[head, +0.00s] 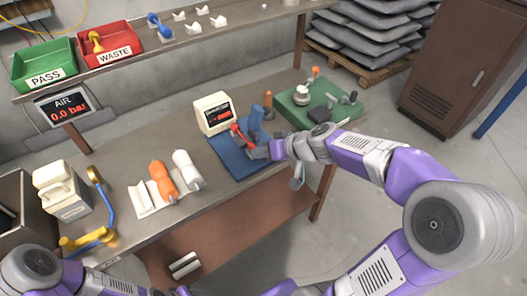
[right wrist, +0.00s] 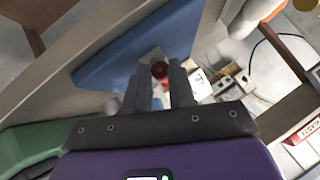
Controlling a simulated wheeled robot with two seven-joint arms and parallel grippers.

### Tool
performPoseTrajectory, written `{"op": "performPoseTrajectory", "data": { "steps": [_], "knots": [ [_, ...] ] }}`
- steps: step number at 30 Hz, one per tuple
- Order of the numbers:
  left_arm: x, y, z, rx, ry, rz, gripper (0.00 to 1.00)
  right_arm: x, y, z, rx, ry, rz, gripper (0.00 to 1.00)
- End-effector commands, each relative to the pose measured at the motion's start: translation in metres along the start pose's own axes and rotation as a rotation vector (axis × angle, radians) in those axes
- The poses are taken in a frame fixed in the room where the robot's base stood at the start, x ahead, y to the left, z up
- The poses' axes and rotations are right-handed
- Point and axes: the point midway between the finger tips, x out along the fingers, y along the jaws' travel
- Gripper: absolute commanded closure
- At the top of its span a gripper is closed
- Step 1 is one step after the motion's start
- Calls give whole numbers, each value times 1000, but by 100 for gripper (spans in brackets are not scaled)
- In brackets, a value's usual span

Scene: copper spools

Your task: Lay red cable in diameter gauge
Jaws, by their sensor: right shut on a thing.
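The red cable (head: 240,133) is a short red piece at the blue mat (head: 228,157), in front of a cream box with a dark display (head: 213,113), which looks like the diameter gauge. My right gripper (head: 261,151) is shut on the red cable, low over the mat. In the right wrist view the cable's round red end (right wrist: 160,69) shows between the fingertips (right wrist: 162,82). The fingers hide part of it, and I cannot tell whether it touches the gauge. My left gripper is not in view.
An orange spool (head: 162,182) and a white spool (head: 187,170) lie on a white cradle to the left. A green board (head: 330,112) with fittings is at the right. Green PASS (head: 44,62) and red WASTE (head: 104,42) bins stand on the shelf above.

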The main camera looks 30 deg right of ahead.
Motion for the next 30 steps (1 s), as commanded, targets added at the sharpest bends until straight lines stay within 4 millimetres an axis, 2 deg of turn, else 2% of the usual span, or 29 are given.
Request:
{"op": "performPoseTrajectory", "data": {
  "steps": [23,24,30],
  "knots": [
    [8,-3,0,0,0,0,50,4,3,4,0,1,0,100],
    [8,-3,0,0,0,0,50,4,3,4,0,0,0,74],
    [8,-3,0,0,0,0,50,4,3,4,0,0,1,46]
  ]
}}
